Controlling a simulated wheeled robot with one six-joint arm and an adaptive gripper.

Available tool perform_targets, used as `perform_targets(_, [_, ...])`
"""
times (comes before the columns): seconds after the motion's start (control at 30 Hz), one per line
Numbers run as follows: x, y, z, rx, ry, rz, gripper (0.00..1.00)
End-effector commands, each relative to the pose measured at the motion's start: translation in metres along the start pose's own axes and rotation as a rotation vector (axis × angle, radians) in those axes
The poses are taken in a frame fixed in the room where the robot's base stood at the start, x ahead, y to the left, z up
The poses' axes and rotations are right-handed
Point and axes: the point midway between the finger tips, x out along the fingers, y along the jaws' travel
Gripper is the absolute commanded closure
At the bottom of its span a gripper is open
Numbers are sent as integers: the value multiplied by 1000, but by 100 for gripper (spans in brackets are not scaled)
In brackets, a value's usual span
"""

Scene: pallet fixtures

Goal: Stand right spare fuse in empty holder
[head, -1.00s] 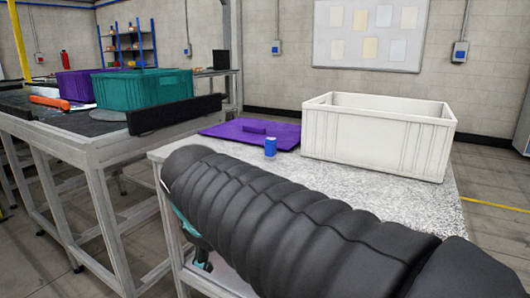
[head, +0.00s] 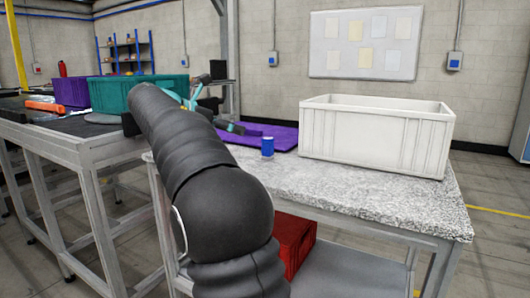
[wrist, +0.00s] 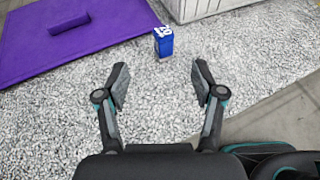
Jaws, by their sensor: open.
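A small blue upright piece (head: 267,147) stands on the speckled worktop, between the purple mat and the white crate. In the wrist view the blue piece (wrist: 164,42) shows white markings on its top. I cannot tell whether it is a fuse or a holder. No other fuse or holder can be made out. My gripper (wrist: 163,84) is open and empty over the worktop. Its two fingers are spread, and the blue piece lies ahead of them, roughly centred and apart from them. In the head view my arm hides part of the worktop and the purple mat.
A purple mat (wrist: 85,45) with a raised purple bar (wrist: 69,25) lies left of the blue piece. A white crate (head: 375,140) stands at the right. A teal crate (head: 125,92) is on the neighbouring bench. A red crate (head: 293,243) is below the worktop. The front-right worktop (head: 400,200) is clear.

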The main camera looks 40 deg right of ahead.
Motion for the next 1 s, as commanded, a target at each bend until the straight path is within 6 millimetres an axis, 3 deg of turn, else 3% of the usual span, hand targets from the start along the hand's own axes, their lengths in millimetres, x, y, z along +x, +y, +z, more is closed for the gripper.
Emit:
perform_targets(0.4, [68,-1,0,-3,-3,-3,32])
perform_targets(0.77, [90,-2,-1,-3,-2,-1,32])
perform_targets(1.0, [122,-6,-4,-3,-1,-3,32])
